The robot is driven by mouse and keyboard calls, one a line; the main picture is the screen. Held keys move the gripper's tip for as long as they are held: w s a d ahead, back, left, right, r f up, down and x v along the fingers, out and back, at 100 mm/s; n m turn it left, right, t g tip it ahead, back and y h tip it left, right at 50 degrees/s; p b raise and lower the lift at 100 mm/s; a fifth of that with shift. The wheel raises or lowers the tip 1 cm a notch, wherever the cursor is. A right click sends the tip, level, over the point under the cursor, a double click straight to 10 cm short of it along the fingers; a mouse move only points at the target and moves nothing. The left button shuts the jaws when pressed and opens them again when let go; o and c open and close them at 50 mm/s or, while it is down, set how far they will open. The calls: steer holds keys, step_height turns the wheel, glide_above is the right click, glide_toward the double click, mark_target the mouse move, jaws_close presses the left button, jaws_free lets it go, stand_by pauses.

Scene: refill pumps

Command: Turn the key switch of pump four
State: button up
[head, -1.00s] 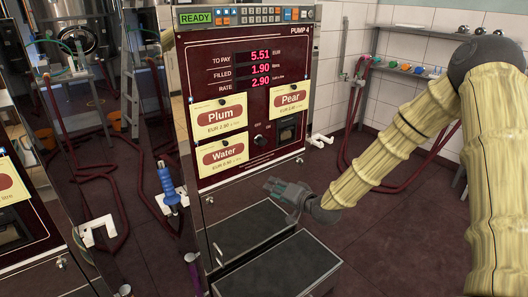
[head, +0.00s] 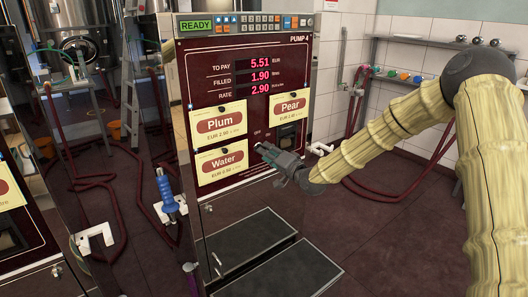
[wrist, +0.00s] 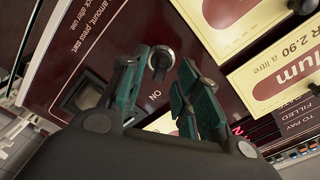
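Pump four (head: 243,60) stands ahead, with a dark red front and "PUMP 4" at its top right. Its key switch (wrist: 160,64) shows in the wrist view as a dark round knob in a silver ring, with "ON" printed nearby. My gripper (wrist: 164,55) is open there, one green-grey finger on each side of the switch in the picture. I cannot tell how far the fingertips are from the panel. In the head view my gripper (head: 262,151) is in front of the panel's lower part and hides the switch.
Plum (head: 219,123), Pear (head: 290,105) and Water (head: 222,162) cards hang around the switch area. A dark square slot (head: 288,137) is to its right. Grey-edged steps (head: 240,246) lie below. A blue nozzle (head: 166,195) hangs at left, and a hose (head: 390,190) at right.

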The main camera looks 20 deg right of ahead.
steer(key=shift+x, duration=1.2)
